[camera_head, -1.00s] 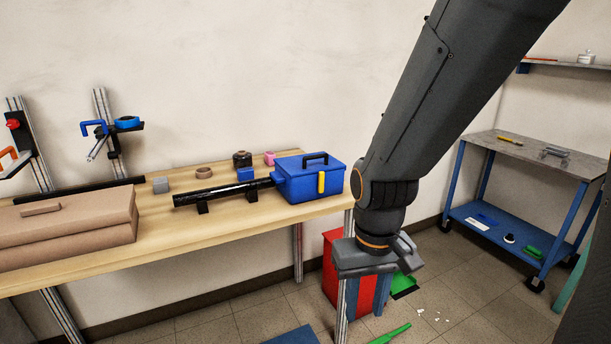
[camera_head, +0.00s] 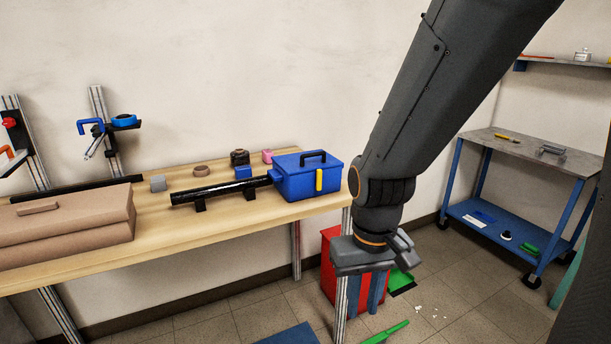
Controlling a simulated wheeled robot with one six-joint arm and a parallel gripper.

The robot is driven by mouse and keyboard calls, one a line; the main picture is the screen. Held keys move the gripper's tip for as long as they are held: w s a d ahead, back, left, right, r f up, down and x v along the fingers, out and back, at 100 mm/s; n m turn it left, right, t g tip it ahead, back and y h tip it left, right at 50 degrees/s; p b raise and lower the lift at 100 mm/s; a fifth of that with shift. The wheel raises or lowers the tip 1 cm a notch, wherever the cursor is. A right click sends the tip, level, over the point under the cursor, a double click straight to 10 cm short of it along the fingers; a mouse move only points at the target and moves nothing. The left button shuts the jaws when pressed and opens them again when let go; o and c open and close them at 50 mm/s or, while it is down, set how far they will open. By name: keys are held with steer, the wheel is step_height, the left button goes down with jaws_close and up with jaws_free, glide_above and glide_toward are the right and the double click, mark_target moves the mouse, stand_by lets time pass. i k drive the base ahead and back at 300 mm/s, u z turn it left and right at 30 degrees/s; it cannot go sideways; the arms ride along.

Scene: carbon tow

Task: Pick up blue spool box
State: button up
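The blue spool box (camera_head: 300,184) stands on the right end of the wooden table, with a black handle on its lid and a yellow latch on its front. A black tube on supports (camera_head: 215,191) reaches to its left side. My gripper (camera_head: 372,262) hangs to the right of the box and lower in the picture, by the table's right end, apart from the box. Its fingers are seen at a poor angle, so I cannot tell whether they are open or shut.
The wooden table (camera_head: 170,238) also bears a brown case (camera_head: 65,232) and several small items. A red bin (camera_head: 329,262) stands on the floor by the table leg. A blue cart (camera_head: 508,160) stands at the right. A green brush (camera_head: 388,332) and white scraps lie on the floor.

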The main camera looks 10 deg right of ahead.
mark_target(300, 186)
steer(key=k, duration=0.5)
steer(key=z, duration=2.35)
steer(key=i, duration=1.45)
steer(key=u, duration=3.25)
steer(key=i, duration=0.5)
